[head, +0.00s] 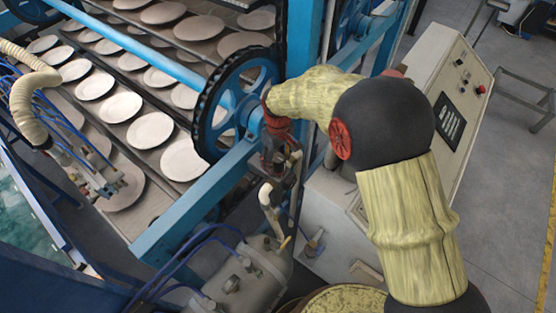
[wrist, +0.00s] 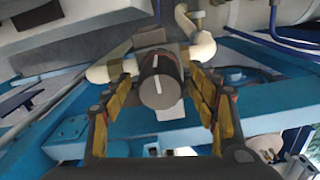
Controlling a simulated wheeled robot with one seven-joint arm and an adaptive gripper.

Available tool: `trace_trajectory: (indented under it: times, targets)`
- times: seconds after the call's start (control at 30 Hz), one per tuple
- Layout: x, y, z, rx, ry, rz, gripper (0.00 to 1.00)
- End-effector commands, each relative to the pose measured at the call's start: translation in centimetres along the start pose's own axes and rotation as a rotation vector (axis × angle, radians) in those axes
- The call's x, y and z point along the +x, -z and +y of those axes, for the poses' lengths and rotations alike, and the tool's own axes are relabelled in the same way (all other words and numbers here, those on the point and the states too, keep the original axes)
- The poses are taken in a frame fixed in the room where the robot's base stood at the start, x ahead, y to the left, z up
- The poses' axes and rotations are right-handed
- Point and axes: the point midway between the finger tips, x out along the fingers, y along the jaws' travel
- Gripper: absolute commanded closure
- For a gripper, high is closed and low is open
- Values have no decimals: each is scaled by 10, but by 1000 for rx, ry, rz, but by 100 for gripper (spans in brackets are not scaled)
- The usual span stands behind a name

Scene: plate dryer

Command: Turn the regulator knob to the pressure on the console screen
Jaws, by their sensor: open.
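The regulator knob (wrist: 160,82), a dark round knob with a white pointer line, is in the middle of the wrist view. Its line stands almost upright in that picture. My gripper (wrist: 163,92) is open, with one yellow-padded finger on each side of the knob. I cannot tell whether either pad touches it. In the head view my gripper (head: 277,158) points down beside the blue frame, and I cannot make out the knob there. The console (head: 470,72) stands at the right. Its dark screen (head: 448,123) shows light marks too small to read.
White pipes (wrist: 199,42) run close behind the knob. Blue frame beams (head: 190,205) and a large blue wheel (head: 232,105) are close to my gripper. A grey tank (head: 250,275) with blue hoses lies below. Plates (head: 150,130) fill racks at the left.

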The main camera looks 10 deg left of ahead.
Motion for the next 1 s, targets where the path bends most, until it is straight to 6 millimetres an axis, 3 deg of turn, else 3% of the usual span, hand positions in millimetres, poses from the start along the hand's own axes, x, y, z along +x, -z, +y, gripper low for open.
trace_trajectory:
  times: [0.23,0.7,1.0]
  targets:
    - [-18,1,1,0,-2,4,41]
    - [-104,1,0,0,-1,2,41]
    - [-120,0,0,0,0,-1,41]
